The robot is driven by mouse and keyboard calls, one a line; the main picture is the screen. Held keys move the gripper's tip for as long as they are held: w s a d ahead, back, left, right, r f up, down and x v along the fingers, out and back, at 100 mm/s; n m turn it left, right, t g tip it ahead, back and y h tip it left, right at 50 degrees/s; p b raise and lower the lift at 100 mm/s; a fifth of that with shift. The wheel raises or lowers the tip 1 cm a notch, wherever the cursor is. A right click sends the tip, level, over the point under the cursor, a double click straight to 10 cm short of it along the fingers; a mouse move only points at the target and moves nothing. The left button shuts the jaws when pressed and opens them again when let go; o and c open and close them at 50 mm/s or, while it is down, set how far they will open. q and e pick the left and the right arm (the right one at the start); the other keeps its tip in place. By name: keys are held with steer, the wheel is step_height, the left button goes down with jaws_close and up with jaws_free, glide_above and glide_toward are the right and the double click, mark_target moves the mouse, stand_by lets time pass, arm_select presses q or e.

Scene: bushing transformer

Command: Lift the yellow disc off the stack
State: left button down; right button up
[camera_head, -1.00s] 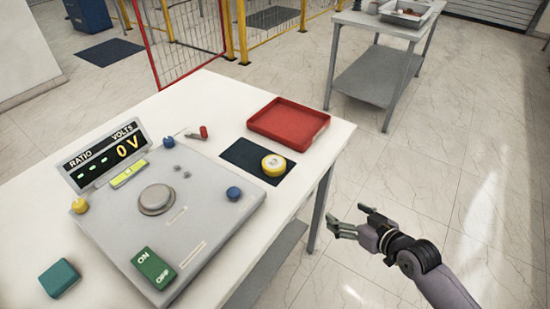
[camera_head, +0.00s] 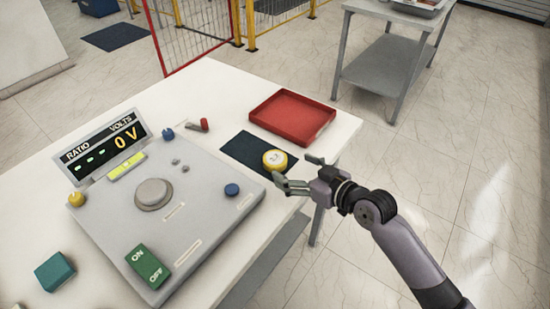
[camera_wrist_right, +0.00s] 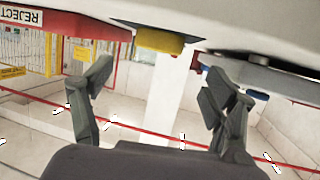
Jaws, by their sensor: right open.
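The yellow disc (camera_head: 275,160) has a pale top and sits on a dark mat (camera_head: 246,150) near the table's right edge. I cannot tell whether other discs lie under it. My right gripper (camera_head: 298,173) is open and empty, just to the right of the disc, with its fingers pointing toward it. In the right wrist view, a yellow piece that looks like the disc (camera_wrist_right: 165,40) shows at the top, beyond the spread fingers (camera_wrist_right: 157,80) and apart from them. My left gripper is not in view.
A red tray (camera_head: 331,124) lies behind the mat. To the left is a grey test panel (camera_head: 120,205) with a 0 V display (camera_head: 103,148), knobs and a green ON/OFF switch (camera_head: 147,268). A grey side table (camera_head: 386,68) stands farther back. Open floor lies to the right.

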mark_target(274, 157)
steer(key=shift+p+x, duration=0.6)
steer(key=shift+x, duration=2.55)
steer(key=shift+w+d, duration=0.15)
steer(key=shift+c, duration=0.3)
steer(key=c, duration=1.3)
steer(key=shift+c, duration=0.5)
steer(key=shift+r, duration=0.1)
